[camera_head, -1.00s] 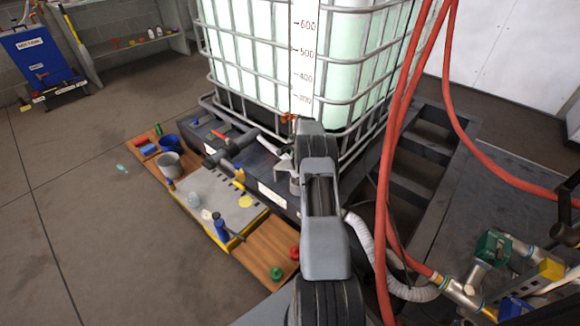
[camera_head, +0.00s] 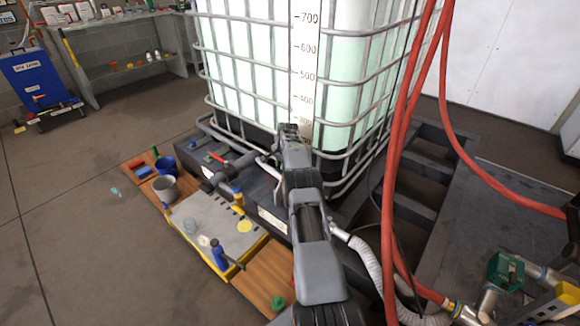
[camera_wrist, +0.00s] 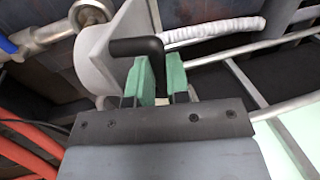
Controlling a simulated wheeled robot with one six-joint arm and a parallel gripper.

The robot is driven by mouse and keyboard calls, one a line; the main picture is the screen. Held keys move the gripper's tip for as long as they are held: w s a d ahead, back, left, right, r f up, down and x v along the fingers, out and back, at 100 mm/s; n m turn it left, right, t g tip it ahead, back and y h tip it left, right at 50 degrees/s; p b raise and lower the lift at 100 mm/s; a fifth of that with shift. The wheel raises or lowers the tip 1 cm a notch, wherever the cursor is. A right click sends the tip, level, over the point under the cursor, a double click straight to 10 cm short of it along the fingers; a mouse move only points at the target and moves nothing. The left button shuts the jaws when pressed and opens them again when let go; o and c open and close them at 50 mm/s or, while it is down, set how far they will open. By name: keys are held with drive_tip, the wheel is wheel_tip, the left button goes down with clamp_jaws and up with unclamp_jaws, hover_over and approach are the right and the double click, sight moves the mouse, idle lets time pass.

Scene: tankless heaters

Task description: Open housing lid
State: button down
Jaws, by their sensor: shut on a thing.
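In the wrist view, a black bent handle (camera_wrist: 136,46) reaches between the two green fingers of my gripper (camera_wrist: 160,75). The fingers are closed on it. A light grey curved plate (camera_wrist: 92,55), which looks like the housing lid, stands at the left beside the handle and close to the left finger. It appears tilted away from a metal pipe fitting behind it. The lid's hinge and the inside of the housing cannot be made out. In the head view, my own arm hides the gripper and the handle.
A caged liquid tank (camera_head: 262,85) stands behind my arm. Red hoses (camera_head: 398,150) hang to the right, near a white corrugated hose (camera_head: 368,258). A wooden board (camera_head: 262,275) with a grey tray, buckets and bottles lies to the left. The floor farther left is mostly clear.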

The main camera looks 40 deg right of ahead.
drive_tip(key=shift+w+a+f, duration=0.25)
drive_tip(key=shift+a+f, duration=0.3)
drive_tip(key=shift+a, duration=0.05)
drive_tip(key=c, duration=1.1)
unclamp_jaws()
drive_tip(key=d+p+v, duration=0.1)
drive_tip(key=p+v, duration=0.3)
drive_tip(key=v, duration=1)
drive_tip(key=shift+r, duration=0.4)
drive_tip(key=shift+w, duration=0.15)
